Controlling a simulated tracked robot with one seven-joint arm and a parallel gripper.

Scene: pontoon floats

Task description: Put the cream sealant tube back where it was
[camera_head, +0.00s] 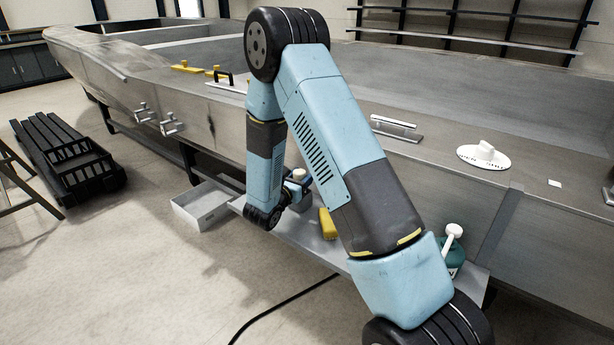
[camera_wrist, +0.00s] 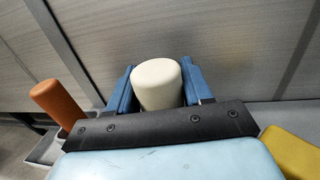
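The cream sealant tube (camera_wrist: 157,84) stands between the two blue fingers of my gripper (camera_wrist: 160,92) in the wrist view, with a finger against each side. Only its top and upper side show; its lower end is hidden by the gripper. In the head view the cream top (camera_head: 299,174) shows just above my gripper (camera_head: 297,188), low beside the metal hull and over the grey shelf (camera_head: 300,238). I cannot tell whether the tube touches the shelf.
An orange cylinder (camera_wrist: 57,103) stands left of my gripper in the wrist view. A light open box (camera_head: 202,206) is at the left.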

